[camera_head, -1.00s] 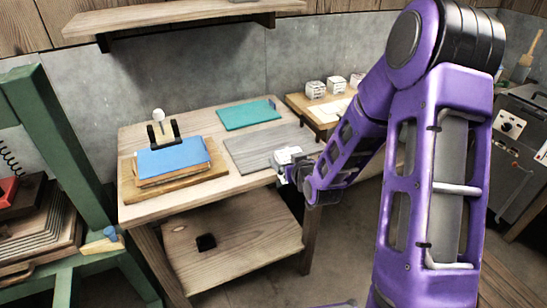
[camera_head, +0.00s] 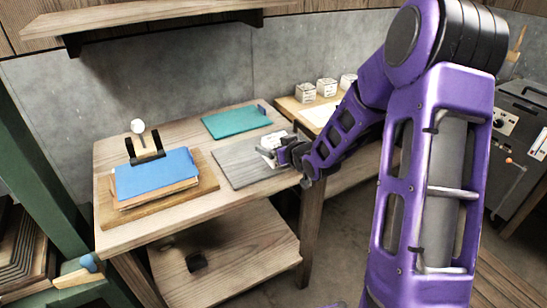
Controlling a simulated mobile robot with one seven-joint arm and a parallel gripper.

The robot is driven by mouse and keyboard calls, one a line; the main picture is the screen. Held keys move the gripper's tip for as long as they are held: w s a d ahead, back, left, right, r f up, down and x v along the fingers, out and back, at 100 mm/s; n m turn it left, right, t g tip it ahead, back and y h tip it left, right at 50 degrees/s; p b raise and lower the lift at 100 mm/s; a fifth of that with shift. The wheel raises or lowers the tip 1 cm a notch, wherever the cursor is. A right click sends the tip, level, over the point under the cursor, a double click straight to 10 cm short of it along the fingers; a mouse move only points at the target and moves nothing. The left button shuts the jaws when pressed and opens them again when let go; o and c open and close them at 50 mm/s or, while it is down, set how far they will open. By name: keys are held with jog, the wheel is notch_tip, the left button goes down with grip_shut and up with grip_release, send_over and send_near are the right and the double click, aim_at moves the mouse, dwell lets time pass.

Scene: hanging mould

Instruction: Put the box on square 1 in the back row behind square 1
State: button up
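A small white box with dark markings (camera_head: 270,140) is at the tip of my gripper (camera_head: 281,151), over the back right part of a grey board on the table. My gripper appears closed on it, though the fingers are small and partly hidden. Three similar white boxes, a left one (camera_head: 305,92), a middle one (camera_head: 327,87) and a right one (camera_head: 348,80), stand in a row at the back of a wooden board (camera_head: 289,104). A pale sheet (camera_head: 320,114) lies in front of them. My forearm hides part of it, and no square numbers are readable.
The grey board (camera_head: 235,163) lies on the wooden table (camera_head: 125,236). A teal mat (camera_head: 236,121) lies behind it. A blue-topped stack (camera_head: 155,175) and a white-knobbed stamp (camera_head: 142,145) are at left. A shelf (camera_head: 140,20) hangs on the wall above.

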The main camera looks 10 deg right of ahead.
jog(key=shift+f, duration=1.55)
jog(key=shift+f+b, duration=0.1)
jog(key=shift+b, duration=0.2)
jog(key=shift+f, duration=0.2)
jog(key=o, duration=1.3)
jog(key=shift+r, duration=0.1)
jog(key=shift+c, duration=0.2)
